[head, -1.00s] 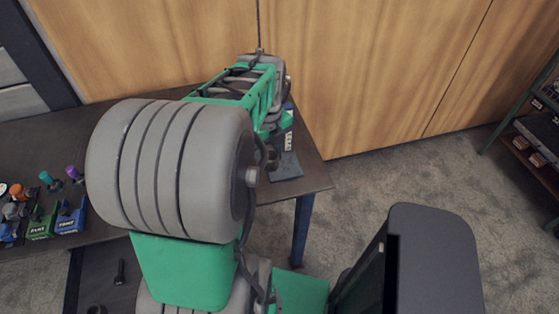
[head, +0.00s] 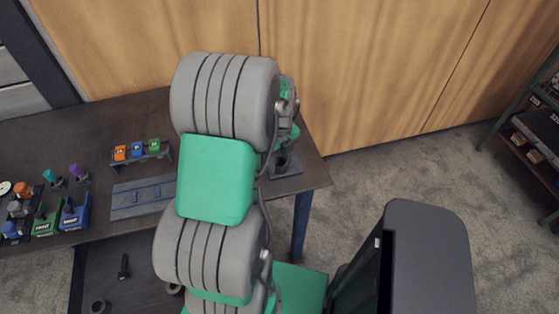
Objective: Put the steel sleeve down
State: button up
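My arm fills the middle of the head view and reaches over the dark workbench (head: 110,112). My gripper is hidden behind the arm, so I cannot see whether it is open or shut. I cannot make out the steel sleeve with certainty. A small dark round part (head: 283,161) shows just right of the arm, above a dark plate (head: 287,171) near the bench's right end; I cannot tell whether it is the sleeve or part of a fixture.
A rack of orange, blue and green blocks (head: 138,151) and a blue-grey flat fixture (head: 141,197) lie left of the arm. Blue and green bins (head: 74,214) stand farther left. A lower shelf holds a ring (head: 98,306). A wooden wall closes the back.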

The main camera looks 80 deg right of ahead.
jog(key=o, duration=0.4)
jog(key=shift+c, duration=0.2)
notch_tip(320, 180, up, 12)
jog(key=b, duration=0.1)
jog(key=shift+r+b, duration=0.2)
jog(key=shift+b, duration=0.15)
